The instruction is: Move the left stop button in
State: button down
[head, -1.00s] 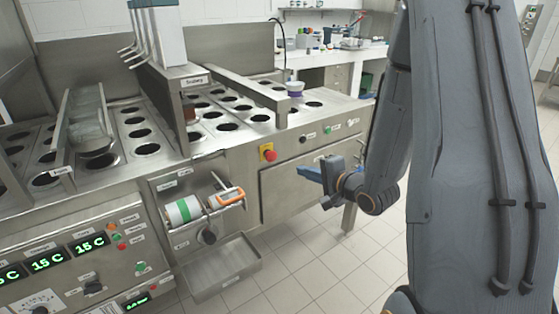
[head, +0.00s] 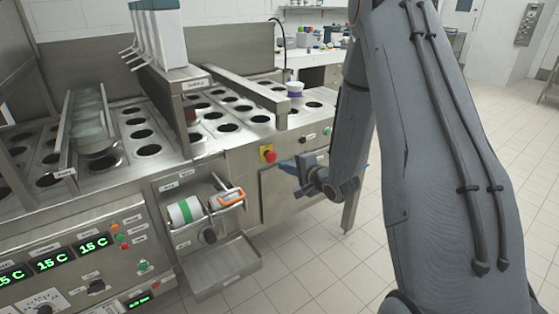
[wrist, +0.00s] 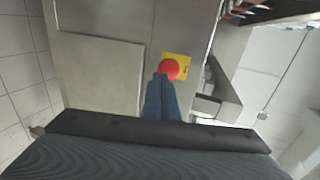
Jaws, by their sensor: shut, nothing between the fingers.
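A red round stop button (head: 268,156) on a yellow square plate sits on the machine's steel front panel, right of centre. It also shows in the wrist view (wrist: 169,68). My gripper (head: 284,166) is in front of the panel, just right of and slightly below the button in the head view. In the wrist view, its blue fingers (wrist: 161,79) are together and empty, with their tips at the button's lower left edge. I cannot tell whether the tips touch it or how far in the button is.
A black knob and a green button (head: 327,131) are right of the stop button. The tiled floor (head: 305,265) in front is clear.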

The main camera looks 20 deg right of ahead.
aim_at(273, 158)
jog(key=shift+w+a+p, duration=0.25)
jog(key=shift+w+a, duration=0.05)
jog(key=shift+w, duration=0.6)
jog(key=shift+w+a+p, duration=0.2)
jog(key=shift+w+a, duration=0.1)
jog(key=shift+w, duration=0.55)
jog(key=shift+w+a, duration=0.2)
jog(key=shift+w, duration=0.35)
jog(key=shift+w+a+r, duration=0.1)
jog(key=shift+w+r, duration=0.15)
jog(key=shift+w, duration=0.05)
jog(key=shift+s+a, duration=0.1)
jog(key=shift+s, duration=0.25)
jog(key=f+v, duration=0.1)
jog(key=v, duration=1.3)
jog(key=shift+d+f+b, duration=0.25)
jog(key=shift+b, duration=0.1)
